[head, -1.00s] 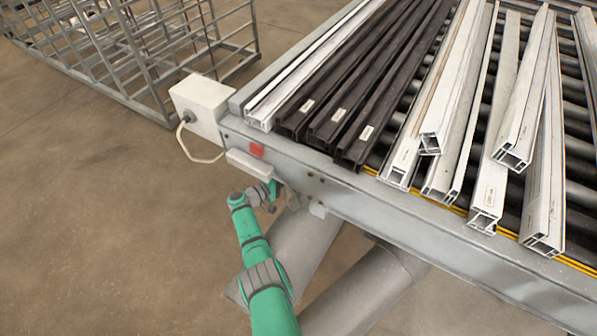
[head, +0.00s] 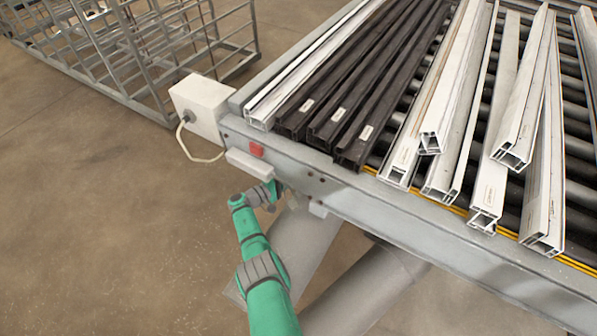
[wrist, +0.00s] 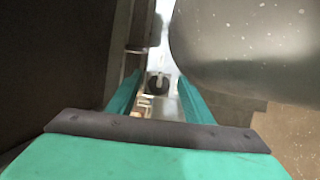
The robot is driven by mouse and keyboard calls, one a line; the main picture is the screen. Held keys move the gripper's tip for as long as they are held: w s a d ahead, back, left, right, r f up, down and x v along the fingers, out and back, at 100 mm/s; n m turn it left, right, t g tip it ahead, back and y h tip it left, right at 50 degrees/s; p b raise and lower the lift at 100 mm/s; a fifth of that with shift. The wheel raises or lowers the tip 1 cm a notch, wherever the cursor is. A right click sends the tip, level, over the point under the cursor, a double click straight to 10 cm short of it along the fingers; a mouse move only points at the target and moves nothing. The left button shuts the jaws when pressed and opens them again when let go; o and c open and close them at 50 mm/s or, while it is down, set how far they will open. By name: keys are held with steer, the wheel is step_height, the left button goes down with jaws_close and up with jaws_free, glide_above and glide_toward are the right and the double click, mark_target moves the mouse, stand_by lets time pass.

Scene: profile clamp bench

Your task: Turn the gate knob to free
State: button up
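My gripper (wrist: 158,84) reaches in under the front edge of the roller bench, near its left corner. In the wrist view its two teal fingers stand apart, with a gap between them. A small dark round part, which looks like the gate knob (wrist: 157,85), shows in that gap. I cannot tell whether the fingers touch it or which way it is turned. In the head view my wrist and the bench edge hide the knob and the fingertips.
The bench frame (head: 430,222) carries several white and dark profiles on rollers. A white box (head: 203,106) with a cable, a red button (head: 256,150) and a pale bar (head: 250,164) are at its corner. A wire cage (head: 140,60) stands behind. A large grey surface (wrist: 240,45) is close on the right in the wrist view.

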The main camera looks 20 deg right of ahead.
steer(key=s+a, duration=0.2)
steer(key=a, duration=0.8)
steer(key=shift+a, duration=0.35)
